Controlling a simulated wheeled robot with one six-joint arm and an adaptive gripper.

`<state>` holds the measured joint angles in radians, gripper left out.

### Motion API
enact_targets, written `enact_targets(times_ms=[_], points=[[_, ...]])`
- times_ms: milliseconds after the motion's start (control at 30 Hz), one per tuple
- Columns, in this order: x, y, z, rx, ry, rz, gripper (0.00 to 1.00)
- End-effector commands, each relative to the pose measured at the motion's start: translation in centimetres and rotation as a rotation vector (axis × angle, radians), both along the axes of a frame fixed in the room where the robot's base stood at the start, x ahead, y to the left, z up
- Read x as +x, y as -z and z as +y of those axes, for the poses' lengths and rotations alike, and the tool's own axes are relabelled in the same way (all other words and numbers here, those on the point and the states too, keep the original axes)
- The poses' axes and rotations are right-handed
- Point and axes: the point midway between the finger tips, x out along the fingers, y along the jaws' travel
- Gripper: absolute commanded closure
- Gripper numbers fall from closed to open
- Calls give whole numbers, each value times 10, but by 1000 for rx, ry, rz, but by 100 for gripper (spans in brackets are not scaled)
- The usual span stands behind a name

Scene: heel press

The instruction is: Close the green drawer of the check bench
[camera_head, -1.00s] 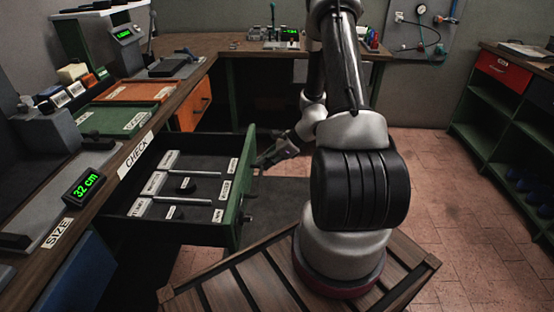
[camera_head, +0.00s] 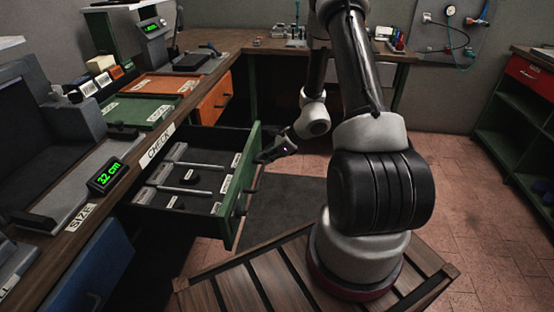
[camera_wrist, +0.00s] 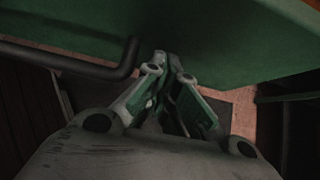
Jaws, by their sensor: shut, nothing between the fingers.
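The green drawer (camera_head: 246,190) of the check bench (camera_head: 150,185) stands pulled out, under the CHECK label. Its inside holds divider bars, labels and a few small dark items. My gripper (camera_head: 264,157) is shut and empty, at the outer side of the drawer's green front, near its far end. In the wrist view my gripper's fingertips (camera_wrist: 168,60) are close together at the green drawer front (camera_wrist: 215,40). The dark bar handle (camera_wrist: 75,62) lies to their left, apart from the fingers. Whether the tips touch the front I cannot tell.
An orange drawer (camera_head: 215,98) stands further along the bench, and a blue drawer (camera_head: 88,268) is at the near left. A shelf unit with a red drawer (camera_head: 527,70) is at the right. Brick floor (camera_head: 460,190) lies clear between.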

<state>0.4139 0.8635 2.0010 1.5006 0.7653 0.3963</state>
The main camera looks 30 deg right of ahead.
Motion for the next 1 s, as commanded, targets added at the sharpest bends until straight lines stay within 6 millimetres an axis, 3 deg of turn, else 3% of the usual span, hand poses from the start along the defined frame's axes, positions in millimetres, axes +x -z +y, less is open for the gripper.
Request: enact_targets(times_ms=[600,1000], points=[[101,0,141,-1,-6,-3,100],[149,0,206,0,-2,-1,100]])
